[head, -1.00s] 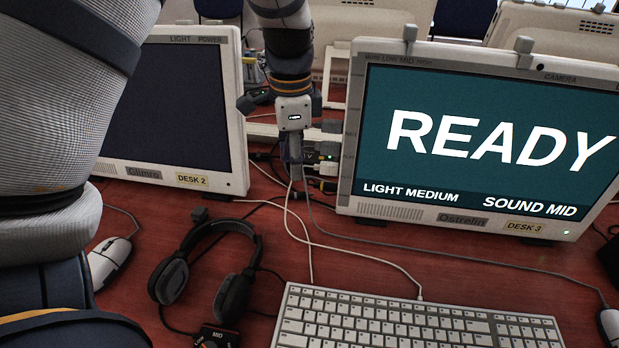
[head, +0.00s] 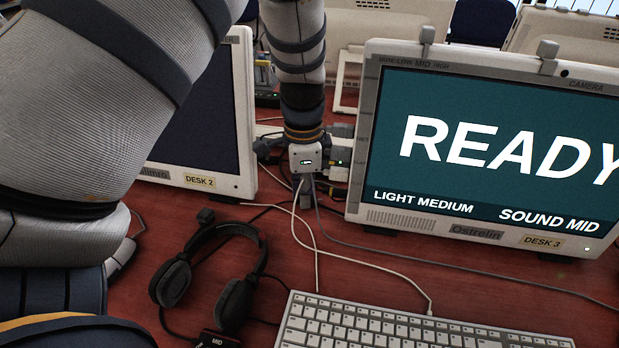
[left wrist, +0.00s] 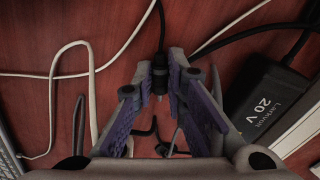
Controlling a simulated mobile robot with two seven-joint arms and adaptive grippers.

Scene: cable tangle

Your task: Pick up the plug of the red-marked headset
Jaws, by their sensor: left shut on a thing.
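My left gripper (head: 303,190) is low over the red desk, left of the READY screen. In the left wrist view its fingers (left wrist: 156,82) are closed around a black plug (left wrist: 159,72) with a metal tip. A black cord runs from the plug to the top of that view. In the head view the plug is hidden by the gripper. A black headset (head: 262,255) lies on the desk in front, with a small dark box (head: 215,340) marked MID at the bottom edge. I cannot trace the plug's cord to the headset. My right gripper is not in view.
The Desk 3 monitor (head: 480,222) stands right, the Desk 2 monitor (head: 245,120) left. A keyboard (head: 400,325) lies in front. White cables (head: 345,258) cross the desk. A black 20 V power brick (left wrist: 268,105) lies right of the gripper in the wrist view.

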